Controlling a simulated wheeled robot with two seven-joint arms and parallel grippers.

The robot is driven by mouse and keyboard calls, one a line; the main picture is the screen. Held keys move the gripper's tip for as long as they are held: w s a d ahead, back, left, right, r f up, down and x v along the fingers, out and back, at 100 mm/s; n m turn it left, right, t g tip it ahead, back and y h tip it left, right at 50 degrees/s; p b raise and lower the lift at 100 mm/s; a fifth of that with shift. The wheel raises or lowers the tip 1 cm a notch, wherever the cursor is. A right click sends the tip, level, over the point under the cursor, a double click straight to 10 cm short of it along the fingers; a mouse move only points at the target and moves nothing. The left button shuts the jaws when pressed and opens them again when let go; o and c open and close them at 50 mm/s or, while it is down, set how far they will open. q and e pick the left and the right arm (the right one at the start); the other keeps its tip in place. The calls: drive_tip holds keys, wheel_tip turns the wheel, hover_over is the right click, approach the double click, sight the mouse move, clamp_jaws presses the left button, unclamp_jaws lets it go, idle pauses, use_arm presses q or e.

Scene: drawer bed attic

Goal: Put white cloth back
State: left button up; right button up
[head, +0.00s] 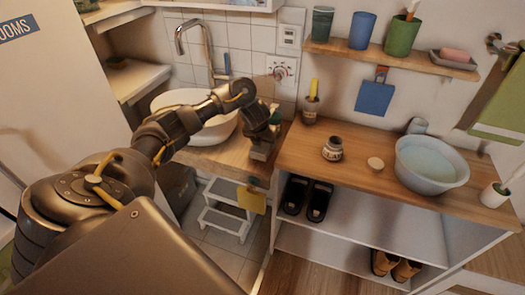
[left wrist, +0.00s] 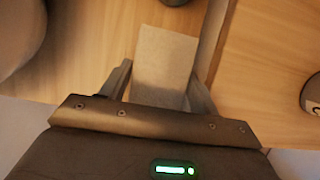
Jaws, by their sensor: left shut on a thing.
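The white cloth (left wrist: 165,58) shows in the left wrist view as a pale, flat, roughly rectangular piece between the two fingers of my left gripper (left wrist: 163,90). The gripper is shut on it. The cloth's near end is hidden by the gripper body. In the head view my left gripper (head: 262,148) points down over the wooden counter, right of the white basin (head: 180,100). I cannot tell from these views whether the cloth touches the counter. My right gripper is not in view.
A dark jar (head: 332,149), a small round lid (head: 375,163) and a water-filled bowl (head: 431,165) stand on the right counter (head: 295,150). A blue cloth (head: 374,98) hangs on the wall and a yellow one (head: 251,200) below the counter edge. A white step stool (head: 228,208) stands on the floor.

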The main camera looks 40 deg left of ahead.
sight(263, 148)
use_arm(q)
wheel_tip(263, 148, down, 3)
drive_tip(key=shift+a+r+b, duration=0.15)
drive_tip(key=shift+b, duration=0.8)
drive_tip(key=shift+f, duration=0.35)
drive_tip(key=shift+w+f, duration=0.1)
drive_tip(key=shift+f, duration=0.05)
drive_tip(key=o, duration=0.6)
drive_tip(key=shift+o, duration=0.5)
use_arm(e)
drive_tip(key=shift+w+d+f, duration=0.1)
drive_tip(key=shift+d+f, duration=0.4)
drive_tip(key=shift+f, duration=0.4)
use_arm(q)
drive_tip(key=shift+r, duration=0.2)
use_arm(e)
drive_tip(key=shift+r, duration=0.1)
